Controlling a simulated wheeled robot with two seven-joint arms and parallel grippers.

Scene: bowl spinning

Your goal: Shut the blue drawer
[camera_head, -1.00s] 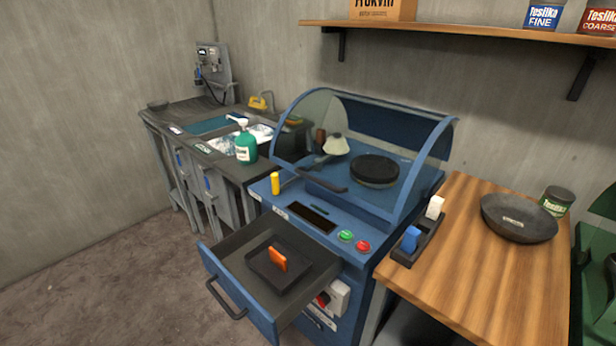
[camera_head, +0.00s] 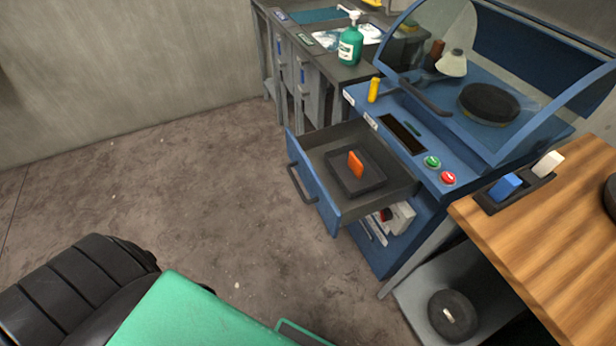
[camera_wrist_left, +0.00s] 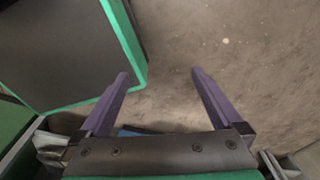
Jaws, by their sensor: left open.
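The blue drawer (camera_head: 318,192) stands pulled out from the front of the blue machine (camera_head: 400,235) in the head view. Its dark bar handle (camera_head: 300,186) is on the front face, towards the left. Inside the drawer lies a dark tray (camera_head: 372,180) with an orange piece (camera_head: 355,164) on it. My left gripper (camera_wrist_left: 158,75) shows in the left wrist view with its two purple fingers wide apart, empty, above the grey floor. It is not visible in the head view and is away from the drawer. My right gripper is not in view.
Bare floor (camera_head: 200,200) lies left of and before the drawer. A wooden table (camera_head: 540,240) stands right of the machine, with a shelf below holding a dark round object (camera_head: 453,318). A sink bench with a green bottle (camera_head: 350,45) stands behind.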

